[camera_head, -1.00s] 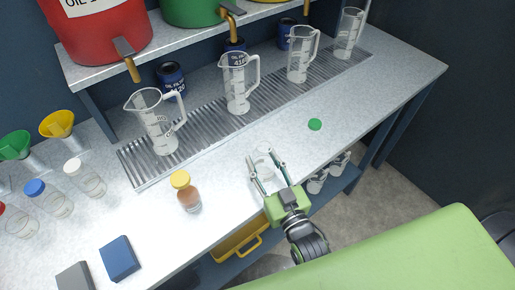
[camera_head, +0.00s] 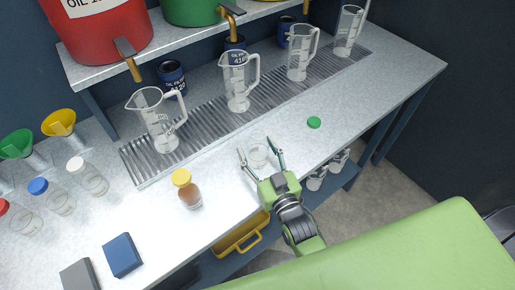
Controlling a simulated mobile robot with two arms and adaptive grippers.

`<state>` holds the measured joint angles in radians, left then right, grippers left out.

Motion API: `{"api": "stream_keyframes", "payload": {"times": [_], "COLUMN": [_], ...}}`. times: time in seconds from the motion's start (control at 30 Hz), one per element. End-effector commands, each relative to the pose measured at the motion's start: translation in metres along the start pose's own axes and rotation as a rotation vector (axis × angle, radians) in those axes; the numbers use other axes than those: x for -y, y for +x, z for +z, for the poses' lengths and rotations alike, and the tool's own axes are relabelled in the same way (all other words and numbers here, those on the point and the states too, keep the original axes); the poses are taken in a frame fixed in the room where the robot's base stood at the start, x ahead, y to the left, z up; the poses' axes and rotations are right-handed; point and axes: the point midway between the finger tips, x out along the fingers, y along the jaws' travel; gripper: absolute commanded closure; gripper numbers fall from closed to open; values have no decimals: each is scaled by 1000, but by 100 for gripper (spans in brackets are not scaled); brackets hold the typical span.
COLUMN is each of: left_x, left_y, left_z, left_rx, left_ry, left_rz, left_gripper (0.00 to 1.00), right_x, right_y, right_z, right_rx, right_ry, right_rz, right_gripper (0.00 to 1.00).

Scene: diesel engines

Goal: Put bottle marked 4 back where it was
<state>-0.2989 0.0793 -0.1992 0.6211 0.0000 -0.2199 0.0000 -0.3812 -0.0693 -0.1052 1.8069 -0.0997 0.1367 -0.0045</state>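An open clear bottle (camera_head: 258,156) is on the bench near its front edge, between the fingers of my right gripper (camera_head: 259,160). The gripper's fingers are spread, one on either side of it; I cannot tell whether they touch it. No number on the bottle is readable. A loose green cap (camera_head: 314,122) lies on the bench to its right. Bottles with white (camera_head: 88,176), blue (camera_head: 52,197) and red (camera_head: 20,218) caps stand at the left. A yellow-capped bottle of brown liquid (camera_head: 187,189) stands left of the gripper. My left gripper is out of view.
Several clear measuring jugs (camera_head: 158,125) stand on a drain grate (camera_head: 205,128) under oil drums (camera_head: 95,40) with taps. Blue (camera_head: 122,256) and grey (camera_head: 80,275) blocks lie front left. Bench (camera_head: 365,105) right of the green cap is clear.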

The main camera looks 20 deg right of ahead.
Motion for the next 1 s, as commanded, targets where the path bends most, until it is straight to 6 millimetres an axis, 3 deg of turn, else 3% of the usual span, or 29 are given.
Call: {"api": "stream_keyframes", "payload": {"times": [0.23, 0.37, 0.8, 1.0], "left_x": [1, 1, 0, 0], "left_y": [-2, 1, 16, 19], "left_z": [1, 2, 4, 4], "left_rx": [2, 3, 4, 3], "left_ry": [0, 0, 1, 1], "left_rz": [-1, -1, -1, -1], "left_gripper": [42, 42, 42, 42], "right_x": [0, 0, 0, 0], "right_y": [0, -12, -94, -115], "right_z": [-4, -1, 0, -1], "right_rx": [-1, 3, 4, 2], "right_ry": [0, 0, 0, 0], "right_rz": [0, 0, -1, -1], "right_gripper": [45, 45, 45, 45]}}
